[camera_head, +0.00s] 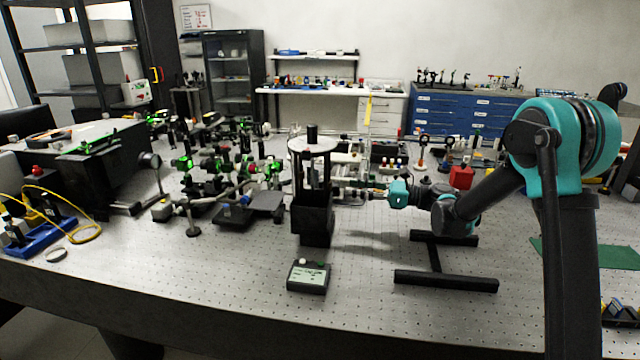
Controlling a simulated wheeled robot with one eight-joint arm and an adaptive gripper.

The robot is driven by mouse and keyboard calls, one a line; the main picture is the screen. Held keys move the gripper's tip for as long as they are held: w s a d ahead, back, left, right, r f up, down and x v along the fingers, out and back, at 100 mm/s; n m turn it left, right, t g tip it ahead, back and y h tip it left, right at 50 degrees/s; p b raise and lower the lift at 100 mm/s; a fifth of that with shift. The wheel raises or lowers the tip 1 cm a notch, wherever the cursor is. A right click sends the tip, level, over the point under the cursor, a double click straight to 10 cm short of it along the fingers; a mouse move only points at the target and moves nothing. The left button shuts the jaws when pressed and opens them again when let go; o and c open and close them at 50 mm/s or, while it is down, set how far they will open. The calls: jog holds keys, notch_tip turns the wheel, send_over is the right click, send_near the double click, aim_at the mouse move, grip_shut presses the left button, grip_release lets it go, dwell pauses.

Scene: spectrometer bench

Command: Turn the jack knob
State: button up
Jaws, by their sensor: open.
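My arm reaches in from the right over the perforated metal bench (215,285). My gripper (347,193) is small in this view and points left, just right of a black upright stand (313,222) with a round pale top. Its jaws are open, and I see nothing held between them. Whether the fingertips touch the stand cannot be told. A low dark mount with a flat plate (266,201) stands left of the stand. I cannot make out with certainty which part is the jack or its knob; the stand and gripper may hide it.
A small control box (308,277) lies in front of the stand. A black bar frame (445,281) lies below my arm. Several optical mounts with green glints (185,163) crowd the left and back. The bench's front middle is mostly clear.

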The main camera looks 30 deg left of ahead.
jog(key=a, duration=0.4)
jog(key=s+a, duration=0.1)
jog(key=a, duration=0.3)
jog(key=s+a, duration=0.1)
jog(key=a, duration=0.3)
jog(key=shift+s, duration=0.2)
jog(key=shift+c, duration=0.4)
grip_shut()
